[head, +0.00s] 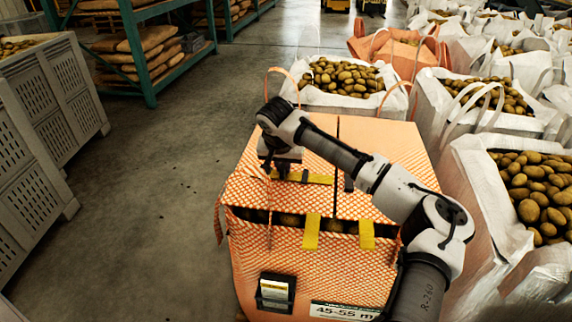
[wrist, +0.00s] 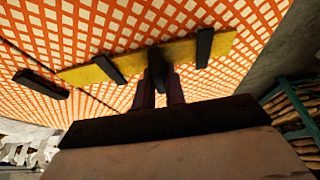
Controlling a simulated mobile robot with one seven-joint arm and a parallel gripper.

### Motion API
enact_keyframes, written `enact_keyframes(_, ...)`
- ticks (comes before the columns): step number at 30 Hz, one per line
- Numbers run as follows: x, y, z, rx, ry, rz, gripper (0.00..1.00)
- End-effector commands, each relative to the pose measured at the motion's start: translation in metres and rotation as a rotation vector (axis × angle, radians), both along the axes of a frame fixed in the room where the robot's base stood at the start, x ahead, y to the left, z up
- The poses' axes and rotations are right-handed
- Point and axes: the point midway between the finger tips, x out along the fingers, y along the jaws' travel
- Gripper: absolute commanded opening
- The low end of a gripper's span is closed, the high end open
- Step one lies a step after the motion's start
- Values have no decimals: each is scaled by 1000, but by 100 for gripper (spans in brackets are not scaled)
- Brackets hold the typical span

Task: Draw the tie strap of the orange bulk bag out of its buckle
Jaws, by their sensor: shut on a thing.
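The orange bulk bag (head: 330,265) stands in the middle of the head view, with white netting-like lines and potatoes showing in its front opening. A yellow tie strap (head: 318,179) lies across its top; it also crosses the wrist view (wrist: 185,53), with two black bars across it. A separate black piece, perhaps the buckle (head: 348,183), lies beyond one strap end, with a small gap; it is at left in the wrist view (wrist: 40,84). My gripper (head: 281,172) points down at the strap. In the wrist view its fingers (wrist: 157,88) are shut on a dark tab at the strap's middle.
Two yellow straps (head: 312,232) hang at the bag's front, near a black label holder (head: 274,292). White bags of potatoes (head: 510,245) crowd the right and back. Grey crates (head: 45,130) and a green rack (head: 140,50) stand left. The floor between (head: 170,180) is clear.

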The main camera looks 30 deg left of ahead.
Motion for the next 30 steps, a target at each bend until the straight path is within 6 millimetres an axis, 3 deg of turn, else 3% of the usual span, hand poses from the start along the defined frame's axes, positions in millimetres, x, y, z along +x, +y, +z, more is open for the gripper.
enact_keyframes(1, -1, 3, 0, 6, 0, 5, 0)
enact_keyframes(2, -1, 3, 0, 6, 0, 5, 13)
enact_keyframes(7, -1, 2, 0, 5, -1, 5, 35)
enact_keyframes(19, -1, 2, 9, 2, -1, 3, 35)
enact_keyframes(23, -1, 2, 32, 5, -3, 5, 35)
enact_keyframes(30, -1, 3, 91, 6, -1, 5, 35)
